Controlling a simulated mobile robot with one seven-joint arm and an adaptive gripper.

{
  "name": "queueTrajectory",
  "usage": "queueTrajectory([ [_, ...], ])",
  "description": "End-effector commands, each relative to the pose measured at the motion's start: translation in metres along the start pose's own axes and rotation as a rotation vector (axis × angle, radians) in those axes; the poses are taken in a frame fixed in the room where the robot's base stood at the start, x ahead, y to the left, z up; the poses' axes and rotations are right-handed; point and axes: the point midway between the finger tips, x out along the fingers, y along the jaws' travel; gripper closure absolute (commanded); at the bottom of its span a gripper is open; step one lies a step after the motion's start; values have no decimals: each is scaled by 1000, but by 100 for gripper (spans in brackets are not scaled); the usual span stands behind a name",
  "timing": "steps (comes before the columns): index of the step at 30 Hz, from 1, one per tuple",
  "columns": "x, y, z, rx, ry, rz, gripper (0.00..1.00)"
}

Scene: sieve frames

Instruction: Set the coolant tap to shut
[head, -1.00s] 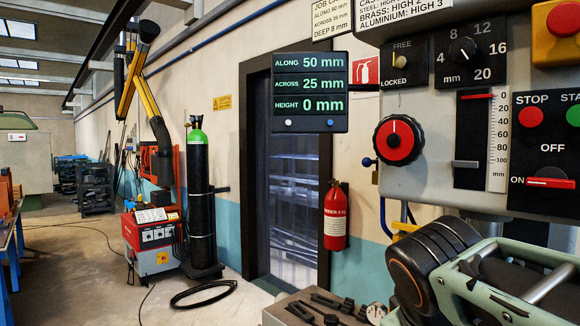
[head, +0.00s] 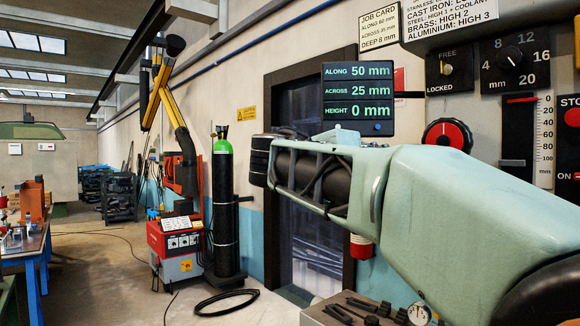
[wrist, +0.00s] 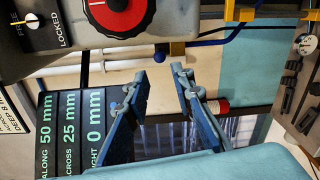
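The coolant tap is most likely the small fitting with a blue ball (wrist: 161,57) and a brass-yellow body (wrist: 177,48) at the machine head's edge in the wrist view. Whether it stands open or shut I cannot tell. My gripper (wrist: 163,81) has its two blue fingers apart with nothing between them. The fitting shows just beyond the fingertips, and I see no contact. In the head view my arm hides the fitting, and I cannot make out the fingers there.
The red dial (head: 447,135) and lock switch (head: 448,70) are close by on the machine head. The readout (head: 358,95) hangs beside my arm. A fire extinguisher (head: 361,246) is partly hidden behind my arm.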

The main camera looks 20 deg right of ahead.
Motion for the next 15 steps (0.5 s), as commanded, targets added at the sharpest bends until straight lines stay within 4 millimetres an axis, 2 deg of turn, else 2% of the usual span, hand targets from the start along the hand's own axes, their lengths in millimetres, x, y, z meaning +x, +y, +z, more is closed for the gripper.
queueTrajectory([
  [5, 15, 2, 1, -2, -4, 3, 77],
  [15, 74, 3, 1, -4, -5, 3, 77],
])
